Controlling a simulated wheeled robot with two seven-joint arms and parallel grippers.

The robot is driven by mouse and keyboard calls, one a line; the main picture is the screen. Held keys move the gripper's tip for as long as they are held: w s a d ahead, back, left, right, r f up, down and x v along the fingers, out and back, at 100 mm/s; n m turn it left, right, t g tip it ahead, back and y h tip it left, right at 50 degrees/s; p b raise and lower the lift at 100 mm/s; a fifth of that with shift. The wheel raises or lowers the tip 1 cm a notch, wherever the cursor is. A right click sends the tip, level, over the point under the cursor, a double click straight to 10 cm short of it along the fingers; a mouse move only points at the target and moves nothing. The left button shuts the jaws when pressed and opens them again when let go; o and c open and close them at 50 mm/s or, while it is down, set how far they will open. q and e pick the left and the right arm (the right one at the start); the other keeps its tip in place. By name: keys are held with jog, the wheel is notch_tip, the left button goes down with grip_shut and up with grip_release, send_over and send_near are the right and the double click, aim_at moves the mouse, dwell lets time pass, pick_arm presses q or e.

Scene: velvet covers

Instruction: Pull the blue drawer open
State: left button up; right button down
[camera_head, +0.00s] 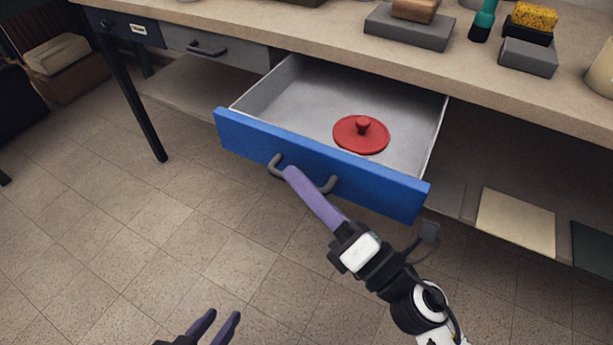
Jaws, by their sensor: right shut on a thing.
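The blue drawer (383,184) is pulled out from under the workbench, its grey inside showing. A red round lid with a knob (350,138) lies inside it, right of the middle. A grey curved handle (328,184) is on the blue front. My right gripper (291,174), with purple fingers, is shut on the handle; its arm comes from the lower right. My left gripper (221,322) is at the bottom edge, well below the drawer, with its two purple fingers apart and nothing between them.
The workbench top (330,60) holds a grey block with a brown piece (408,30), a teal-handled brush (484,18) and a yellow sponge (535,16). A closed grey drawer (232,55) is to the left. A dark table leg (135,95) stands at left. The tiled floor in front is clear.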

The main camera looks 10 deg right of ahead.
jog(key=c, duration=2.1)
grip_release()
jog(key=shift+s+d+f, duration=0.25)
jog(key=shift+s+d, duration=0.05)
jog(key=shift+s, duration=0.05)
pick_arm(q)
jog(key=f+b, duration=0.1)
jog(key=b, duration=0.1)
jog(key=shift+d+b, duration=0.2)
jog(key=shift+b, duration=0.15)
pick_arm(e)
jog(key=v, duration=0.9)
jog(key=shift+s+d, duration=0.15)
pick_arm(q)
jog(key=shift+w+r, duration=0.1)
jog(key=shift+w, duration=0.15)
